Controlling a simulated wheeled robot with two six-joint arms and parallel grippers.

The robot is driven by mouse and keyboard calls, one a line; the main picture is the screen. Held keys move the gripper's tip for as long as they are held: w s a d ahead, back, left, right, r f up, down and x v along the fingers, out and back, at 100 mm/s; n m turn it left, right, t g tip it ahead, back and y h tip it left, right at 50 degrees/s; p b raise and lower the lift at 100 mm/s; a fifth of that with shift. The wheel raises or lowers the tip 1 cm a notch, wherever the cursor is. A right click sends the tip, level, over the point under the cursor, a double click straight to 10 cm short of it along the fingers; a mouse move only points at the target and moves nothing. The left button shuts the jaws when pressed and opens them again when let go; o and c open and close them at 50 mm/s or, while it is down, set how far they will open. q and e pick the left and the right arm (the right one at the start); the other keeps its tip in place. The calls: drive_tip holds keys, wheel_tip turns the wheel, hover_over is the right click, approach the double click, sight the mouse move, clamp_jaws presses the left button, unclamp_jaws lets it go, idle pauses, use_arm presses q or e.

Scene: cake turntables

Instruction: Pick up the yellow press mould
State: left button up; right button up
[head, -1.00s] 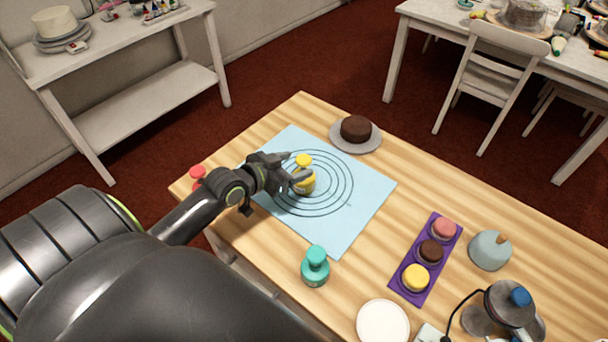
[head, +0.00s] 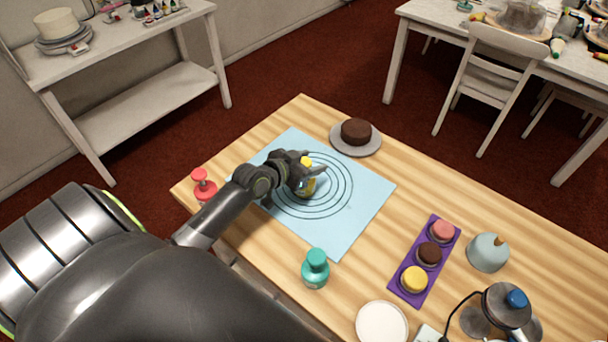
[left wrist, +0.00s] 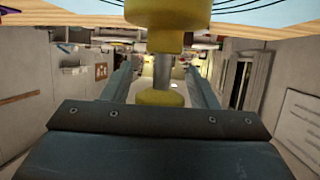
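The yellow press mould (head: 309,187) stands on the blue mat (head: 352,215), partly hidden by my left gripper (head: 311,176). In the left wrist view the mould's wide yellow body (left wrist: 155,12), grey stem and yellow knob (left wrist: 160,97) show between the fingers. The fingers lie on either side of the stem, with gaps visible on both sides, so the gripper is open around it and not closed on it. My right gripper is in neither view.
A red press mould (head: 203,188) stands left of the mat, beside my left arm. A teal one (head: 315,268) stands in front. A chocolate cake (head: 356,131) sits on a plate behind. A purple tray (head: 409,288) with small round cakes lies to the right.

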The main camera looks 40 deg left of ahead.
use_arm(q)
clamp_jaws()
drive_tip(key=shift+r, duration=0.15)
